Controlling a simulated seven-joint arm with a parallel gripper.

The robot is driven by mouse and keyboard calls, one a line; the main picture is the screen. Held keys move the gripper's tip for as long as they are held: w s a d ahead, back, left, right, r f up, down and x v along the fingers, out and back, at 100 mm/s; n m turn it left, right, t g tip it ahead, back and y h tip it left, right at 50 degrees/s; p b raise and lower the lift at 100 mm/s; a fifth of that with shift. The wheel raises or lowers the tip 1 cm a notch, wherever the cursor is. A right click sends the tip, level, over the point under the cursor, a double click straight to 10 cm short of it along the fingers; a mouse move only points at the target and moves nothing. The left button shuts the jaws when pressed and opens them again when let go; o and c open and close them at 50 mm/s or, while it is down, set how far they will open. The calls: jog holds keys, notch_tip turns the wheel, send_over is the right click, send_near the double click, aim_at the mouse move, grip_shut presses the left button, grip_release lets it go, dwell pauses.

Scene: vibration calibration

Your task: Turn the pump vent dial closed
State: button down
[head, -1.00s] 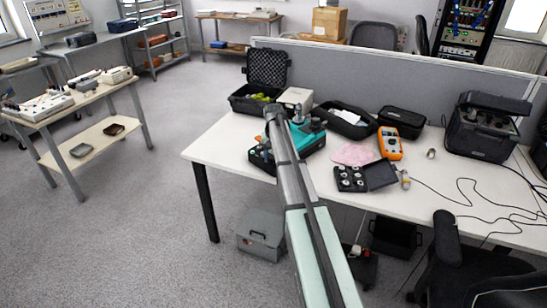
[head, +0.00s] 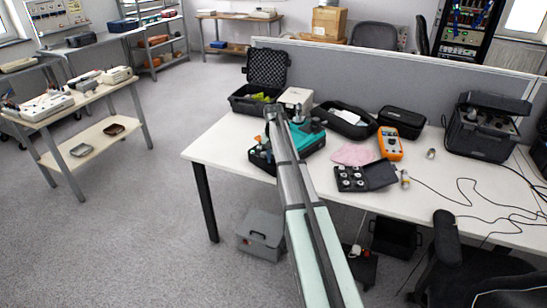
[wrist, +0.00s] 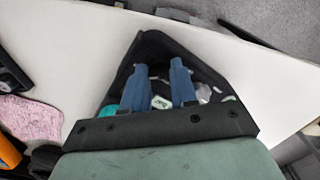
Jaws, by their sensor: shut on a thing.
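The teal pump (head: 308,138) stands at the left end of the white bench in the head view, partly hidden behind my arm. In the wrist view my gripper (wrist: 161,68) has two blue fingers reaching down over it. They are closed in on a small dark part between their tips, which I take to be the vent dial; its marks and angle cannot be read. Bits of teal and a pale block show around the fingers. In the head view my arm hides most of the gripper.
A black open case (head: 268,72) and a cream box (head: 295,98) stand behind the pump. An orange multimeter (head: 390,143), a pink cloth (head: 353,154) and a black sensor case (head: 352,178) lie to the right. Cables run over the right of the bench (head: 455,170).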

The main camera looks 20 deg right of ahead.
jog(key=n, duration=0.4)
jog(key=shift+n, duration=0.4)
jog(key=n, duration=0.4)
jog(key=shift+n, duration=0.3)
jog(key=n, duration=0.4)
jog(key=shift+n, duration=2.3)
jog(key=c, duration=0.9)
grip_release()
jog(key=shift+r, duration=0.1)
